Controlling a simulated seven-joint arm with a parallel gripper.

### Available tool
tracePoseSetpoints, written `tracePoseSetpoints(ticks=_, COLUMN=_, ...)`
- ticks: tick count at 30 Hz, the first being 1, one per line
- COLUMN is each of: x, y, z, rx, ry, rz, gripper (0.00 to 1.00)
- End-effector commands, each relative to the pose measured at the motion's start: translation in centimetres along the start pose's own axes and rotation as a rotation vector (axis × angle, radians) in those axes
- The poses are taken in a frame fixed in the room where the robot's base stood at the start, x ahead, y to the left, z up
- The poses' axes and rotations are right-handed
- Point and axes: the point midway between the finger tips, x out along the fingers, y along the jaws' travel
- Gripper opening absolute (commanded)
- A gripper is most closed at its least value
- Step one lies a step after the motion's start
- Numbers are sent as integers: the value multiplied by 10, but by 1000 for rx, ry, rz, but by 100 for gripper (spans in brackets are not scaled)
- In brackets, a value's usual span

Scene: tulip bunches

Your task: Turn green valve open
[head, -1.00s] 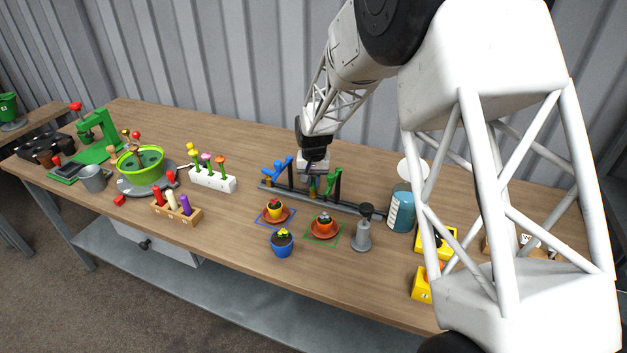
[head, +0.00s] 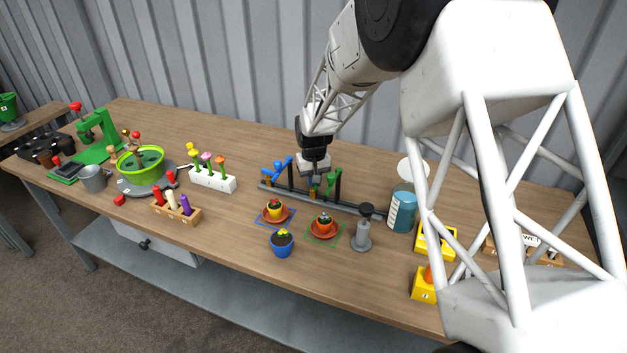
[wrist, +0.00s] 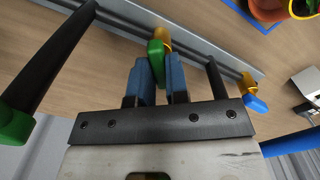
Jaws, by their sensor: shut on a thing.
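The green valve's lever (wrist: 155,62) shows in the wrist view between the two blue-padded fingers of my gripper (wrist: 157,75), which is shut on it. An orange-yellow stem (wrist: 163,38) joins it to the grey rail. In the head view my gripper (head: 314,188) reaches down at the rail, beside green pipework (head: 331,182). My fingers hide much of the valve there. A second valve, with a blue handle (wrist: 256,103) and a yellow stem, sits farther along the rail in the wrist view.
The grey rail (head: 350,207) carries black posts and a blue pipe (head: 279,165). A blue-grey canister (head: 402,212) stands to the right.

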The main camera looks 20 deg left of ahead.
Motion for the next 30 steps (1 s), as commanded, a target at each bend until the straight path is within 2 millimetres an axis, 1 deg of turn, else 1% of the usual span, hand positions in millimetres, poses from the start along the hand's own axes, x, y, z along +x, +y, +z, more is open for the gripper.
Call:
tracePoseSetpoints(ticks=1, x=0, y=0, z=0, rx=0, ry=0, rz=0, gripper=19)
tracePoseSetpoints(ticks=5, x=0, y=0, z=0, rx=0, ry=0, rz=0, gripper=39)
tracePoseSetpoints(ticks=6, x=0, y=0, z=0, rx=1, ry=0, rz=0, gripper=40)
tracePoseSetpoints(ticks=14, x=-1, y=0, z=0, rx=1, ry=0, rz=0, gripper=40)
tracePoseSetpoints(ticks=19, x=-7, y=0, z=0, rx=1, ry=1, rz=0, gripper=40)
tracePoseSetpoints(ticks=23, x=-19, y=0, z=-1, rx=1, ry=3, rz=0, gripper=40)
tracePoseSetpoints(ticks=30, x=-49, y=0, z=0, rx=1, ry=3, rz=0, gripper=40)
